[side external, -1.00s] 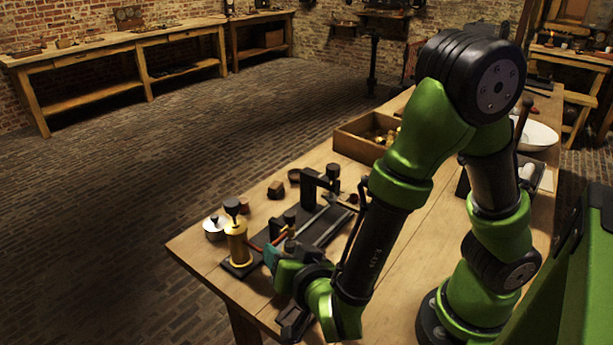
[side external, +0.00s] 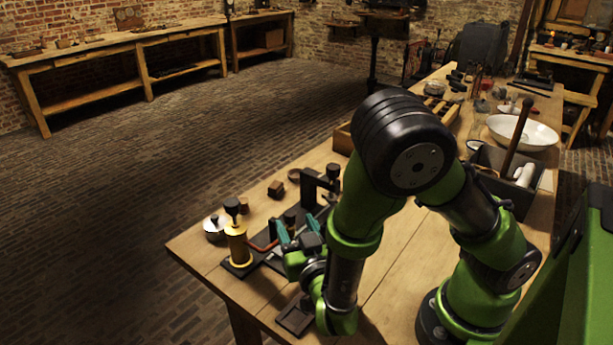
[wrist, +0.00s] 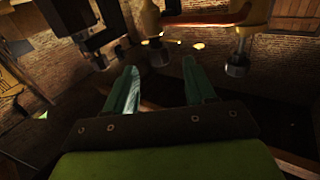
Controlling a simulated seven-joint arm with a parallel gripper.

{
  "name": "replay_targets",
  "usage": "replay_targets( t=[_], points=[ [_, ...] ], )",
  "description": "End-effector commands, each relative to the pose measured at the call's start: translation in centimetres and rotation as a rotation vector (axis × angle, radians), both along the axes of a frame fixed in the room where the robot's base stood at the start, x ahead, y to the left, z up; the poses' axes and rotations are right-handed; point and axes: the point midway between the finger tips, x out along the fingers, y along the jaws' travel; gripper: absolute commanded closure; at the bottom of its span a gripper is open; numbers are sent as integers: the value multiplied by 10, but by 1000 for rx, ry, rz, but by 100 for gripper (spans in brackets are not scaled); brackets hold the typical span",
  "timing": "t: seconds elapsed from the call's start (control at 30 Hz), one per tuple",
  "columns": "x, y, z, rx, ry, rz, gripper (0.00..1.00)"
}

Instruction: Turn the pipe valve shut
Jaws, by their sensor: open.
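A brass upright (side external: 236,246) with a black knob (side external: 233,206) stands on a dark base at the table's near left corner. A reddish rod or pipe (side external: 264,247) runs from it toward my gripper (side external: 297,231). A dark rig with black posts (side external: 309,190) stands just behind my gripper. I cannot tell for sure which part is the valve handle. The teal fingers of my gripper also show in the wrist view (wrist: 160,68), apart with nothing held between them. Beyond the tips there hang brass parts with grey metal ends (wrist: 238,62), (wrist: 156,52).
A round metal pot (side external: 214,229) is left of the brass upright. A dark tray (side external: 296,316) lies near the front edge. A white basin (side external: 523,133) and a dark box (side external: 500,160) stand right. Bare wood lies mid-table.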

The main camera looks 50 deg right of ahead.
Motion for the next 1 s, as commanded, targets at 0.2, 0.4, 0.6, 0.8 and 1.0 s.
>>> replay_targets(
  t=[0.2,0.4,0.6,0.8,1.0],
  points=[
    [34,-25,0,2,0,-7,45],
    [53,-36,0,2,0,-3,45],
    [58,-39,0,2,0,0,45],
    [58,-39,0,2,0,0,48],
    [58,-39,0,2,0,0,79]
  ],
)
